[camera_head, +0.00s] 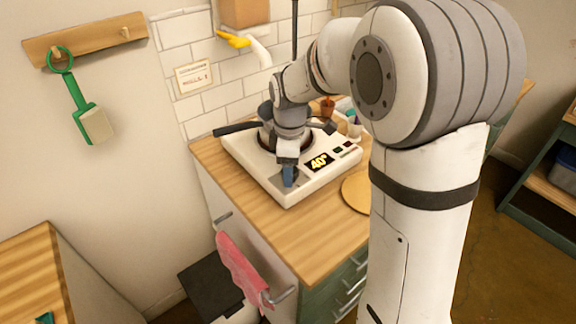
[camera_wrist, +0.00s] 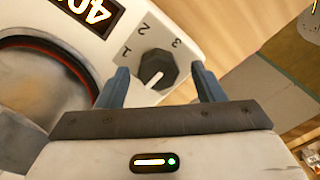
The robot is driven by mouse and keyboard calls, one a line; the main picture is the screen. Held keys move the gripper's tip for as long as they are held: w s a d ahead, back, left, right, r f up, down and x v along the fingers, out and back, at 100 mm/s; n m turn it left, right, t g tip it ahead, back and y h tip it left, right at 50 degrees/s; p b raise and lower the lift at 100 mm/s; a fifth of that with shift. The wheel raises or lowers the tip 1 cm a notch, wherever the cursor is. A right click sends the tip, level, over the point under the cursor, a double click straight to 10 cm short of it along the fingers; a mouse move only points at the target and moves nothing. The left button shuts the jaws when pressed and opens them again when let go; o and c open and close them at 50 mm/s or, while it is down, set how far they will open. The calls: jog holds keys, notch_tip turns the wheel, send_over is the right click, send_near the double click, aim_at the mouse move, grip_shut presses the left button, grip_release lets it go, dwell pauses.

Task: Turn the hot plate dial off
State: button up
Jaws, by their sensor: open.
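The hot plate (camera_head: 268,168) is a white slab on the wooden counter, with a lit display reading 40° (camera_head: 319,162). In the wrist view its dark, faceted dial (camera_wrist: 157,66) has the numbers 1, 2 and 3 around it. A white mark on the dial points to the lower left of the picture, away from those numbers. My gripper (camera_wrist: 160,70) is open, with one blue finger on each side of the dial; I cannot tell whether either touches it. In the head view my gripper (camera_head: 289,176) is over the plate's front corner and hides the dial.
A pan with a dark handle (camera_head: 236,128) sits on the hot plate, partly hidden by my arm. A round wooden board (camera_head: 356,192) lies right of the plate. A pink towel (camera_head: 240,266) hangs at the counter front. Small pots stand behind.

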notch_tip(320, 180, up, 8)
jog(key=shift+f, duration=0.1)
dwell(0.4)
jog(key=shift+s, duration=0.1)
